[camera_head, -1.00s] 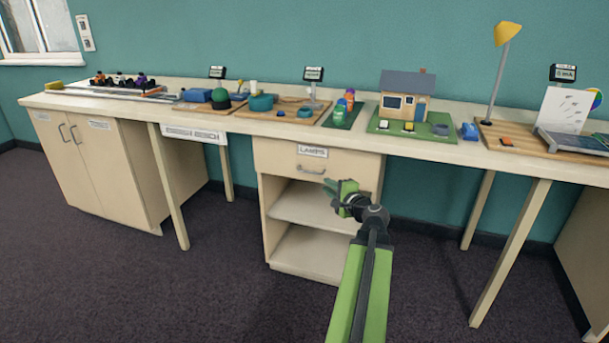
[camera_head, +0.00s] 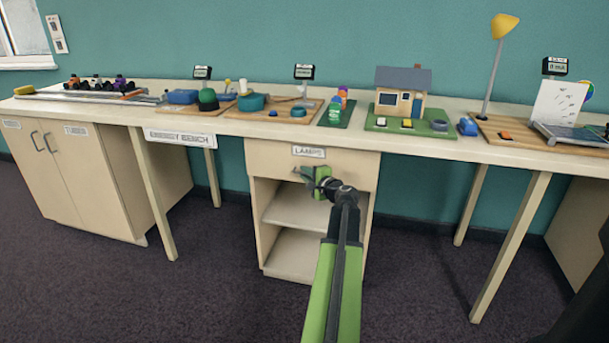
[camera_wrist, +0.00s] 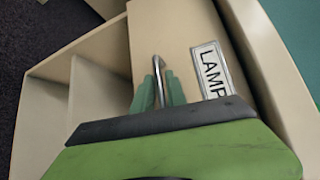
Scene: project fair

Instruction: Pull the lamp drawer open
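The lamp drawer (camera_head: 352,168) is the top front of the cream cabinet, with a "LAMPS" label (camera_head: 308,152). It looks closed, flush with the cabinet. Its metal bar handle (camera_wrist: 158,82) shows in the wrist view, beside the label (camera_wrist: 212,70). My gripper (camera_head: 314,180) is at the handle in the head view and hides part of it. In the wrist view my gripper's two green fingers (camera_wrist: 158,92) lie on either side of the bar, with a narrow gap. I cannot tell whether they press on it.
Open shelves (camera_head: 297,212) lie below the drawer. Bench legs (camera_head: 512,243) stand to the right. The dark floor (camera_head: 215,290) in front is clear.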

